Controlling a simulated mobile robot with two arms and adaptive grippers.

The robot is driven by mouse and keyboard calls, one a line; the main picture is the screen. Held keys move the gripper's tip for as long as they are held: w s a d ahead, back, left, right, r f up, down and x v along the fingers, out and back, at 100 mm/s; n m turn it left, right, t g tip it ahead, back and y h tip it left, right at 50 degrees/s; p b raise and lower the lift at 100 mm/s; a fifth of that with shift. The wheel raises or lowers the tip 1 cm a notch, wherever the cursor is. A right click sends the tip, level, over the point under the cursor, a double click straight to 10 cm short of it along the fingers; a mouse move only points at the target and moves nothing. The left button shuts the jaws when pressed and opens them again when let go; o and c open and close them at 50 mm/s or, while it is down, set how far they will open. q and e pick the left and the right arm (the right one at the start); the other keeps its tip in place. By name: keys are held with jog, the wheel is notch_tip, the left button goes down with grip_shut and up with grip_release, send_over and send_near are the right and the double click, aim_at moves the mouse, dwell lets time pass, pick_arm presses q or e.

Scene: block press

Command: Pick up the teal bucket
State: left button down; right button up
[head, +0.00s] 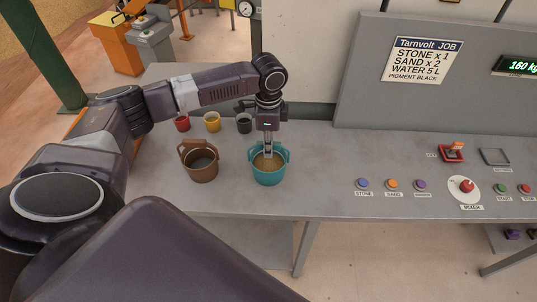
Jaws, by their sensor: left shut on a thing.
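The teal bucket (269,178) stands upright on the grey bench, with sandy brown material inside. My left gripper (268,153) reaches down from above to the bucket, its fingers at the bucket's back and middle. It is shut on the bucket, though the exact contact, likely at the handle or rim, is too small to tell. The bucket still appears to rest on the bench. My right gripper is not in view.
A brown bucket (200,163) stands close on the left. Red (182,124), yellow (212,122) and black (244,124) cups stand behind. Labelled buttons (392,184) and a mixer knob (466,186) are on the right. Bare bench (330,150) lies right of the teal bucket.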

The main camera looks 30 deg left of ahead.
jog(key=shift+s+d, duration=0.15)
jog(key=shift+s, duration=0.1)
pick_arm(q)
jog(key=shift+w, duration=0.1)
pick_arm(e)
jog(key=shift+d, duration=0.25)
pick_arm(q)
jog(key=shift+r, duration=0.1)
jog(key=shift+r, duration=0.15)
notch_tip(320, 180, up, 25)
jog(key=p, duration=0.3)
jog(key=shift+f+p, duration=0.2)
jog(key=shift+p, duration=0.2)
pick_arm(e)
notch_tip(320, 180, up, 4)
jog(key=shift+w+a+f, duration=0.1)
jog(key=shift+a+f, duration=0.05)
